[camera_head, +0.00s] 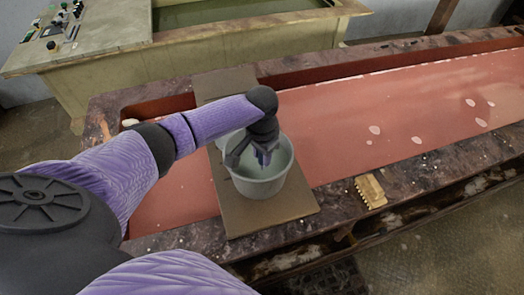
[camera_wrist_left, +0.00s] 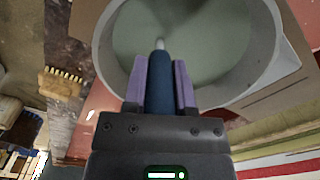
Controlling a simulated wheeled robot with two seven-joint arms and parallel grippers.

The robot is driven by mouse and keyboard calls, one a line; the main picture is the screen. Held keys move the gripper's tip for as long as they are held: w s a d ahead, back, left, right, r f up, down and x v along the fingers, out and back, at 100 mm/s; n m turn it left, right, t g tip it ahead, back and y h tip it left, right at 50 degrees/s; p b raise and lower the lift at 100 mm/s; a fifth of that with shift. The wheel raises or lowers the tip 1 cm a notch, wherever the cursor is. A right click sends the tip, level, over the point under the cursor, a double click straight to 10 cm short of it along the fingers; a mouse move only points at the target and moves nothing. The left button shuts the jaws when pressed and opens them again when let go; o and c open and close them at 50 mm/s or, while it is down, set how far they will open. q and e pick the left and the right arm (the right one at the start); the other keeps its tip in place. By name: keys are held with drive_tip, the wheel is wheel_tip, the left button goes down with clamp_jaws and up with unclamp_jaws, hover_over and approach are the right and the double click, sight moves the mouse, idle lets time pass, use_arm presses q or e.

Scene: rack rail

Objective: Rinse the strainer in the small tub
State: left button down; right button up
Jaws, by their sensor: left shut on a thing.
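The small tub (camera_head: 262,188) is a round grey-white container standing on a brown board across the red trough. It fills the top of the left wrist view (camera_wrist_left: 262,82), with a smooth grey-green inside. My left gripper (camera_head: 263,157) points down over the tub's opening. Its purple fingers are shut on the dark blue handle (camera_wrist_left: 160,86) of the strainer, and a thin pale rod runs from the handle toward the tub's inside. The strainer's head cannot be made out. My right gripper is not in view.
The brown board (camera_head: 285,208) lies across the red trough (camera_head: 400,110), which has pale spots. A tan brush (camera_head: 371,192) lies on the trough's front edge, right of the board. A larger tank (camera_head: 110,95) stands behind. The trough right of the tub is clear.

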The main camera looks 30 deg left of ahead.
use_arm(q)
drive_tip(key=shift+r+p, duration=0.75)
drive_tip(key=shift+p, duration=0.2)
drive_tip(key=shift+f+b, duration=0.7)
drive_tip(key=shift+f, duration=0.45)
drive_tip(key=shift+r+p, duration=1.1)
drive_tip(key=shift+p, duration=0.1)
drive_tip(key=shift+f+b, duration=0.3)
drive_tip(key=shift+f, duration=0.35)
wheel_tip(320, 180, up, 9)
drive_tip(key=p, duration=0.9)
drive_tip(key=shift+f, duration=0.25)
